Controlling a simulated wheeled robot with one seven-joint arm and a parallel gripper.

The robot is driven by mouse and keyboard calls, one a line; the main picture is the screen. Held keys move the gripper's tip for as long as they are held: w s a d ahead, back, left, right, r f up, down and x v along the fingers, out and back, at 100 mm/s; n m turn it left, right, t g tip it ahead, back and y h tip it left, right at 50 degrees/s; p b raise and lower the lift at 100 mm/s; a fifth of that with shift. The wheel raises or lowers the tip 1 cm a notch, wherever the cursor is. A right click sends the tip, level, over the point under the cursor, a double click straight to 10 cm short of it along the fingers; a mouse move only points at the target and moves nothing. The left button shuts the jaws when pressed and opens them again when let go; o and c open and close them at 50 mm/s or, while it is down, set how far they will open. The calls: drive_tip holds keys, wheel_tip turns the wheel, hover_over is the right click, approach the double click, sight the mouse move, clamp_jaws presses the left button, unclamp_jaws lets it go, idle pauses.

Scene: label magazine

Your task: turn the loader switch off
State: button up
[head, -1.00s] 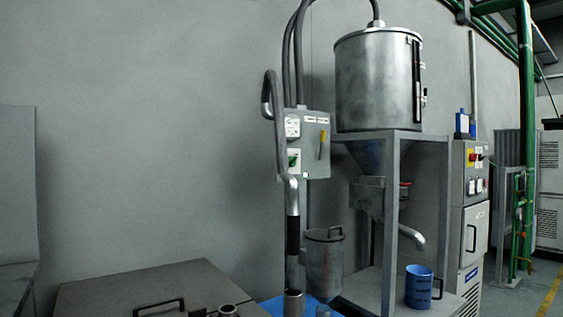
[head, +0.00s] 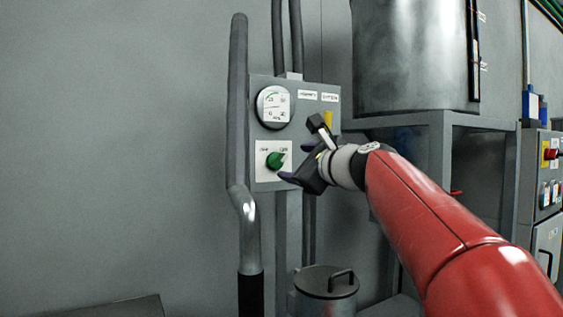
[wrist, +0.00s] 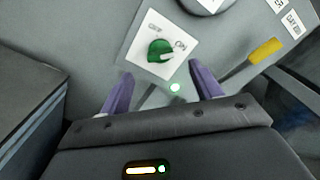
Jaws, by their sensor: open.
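The loader switch is a green rotary knob (head: 276,160) on a white plate (head: 262,178) at the lower left of a grey control box. In the wrist view the knob (wrist: 158,48) has a pale grip that points right, towards the label reading ON; a second label sits at its upper left. My gripper (head: 302,150) is just right of the switch in the head view. In the wrist view its two purple fingers (wrist: 160,80) are open, apart and empty, below the plate. They do not appear to touch the knob.
A round gauge (head: 274,107) sits above the switch. A yellow-handled lever (wrist: 265,51) is to its right. A steel hopper (head: 412,60) stands on a frame at right. The wall at left is clear.

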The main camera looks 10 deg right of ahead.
sight(280, 160)
drive_tip(key=p+x, duration=0.1)
drive_tip(key=x, duration=0.6)
drive_tip(key=shift+w+a, duration=0.1)
drive_tip(key=shift+f, duration=0.1)
drive_tip(key=c, duration=1)
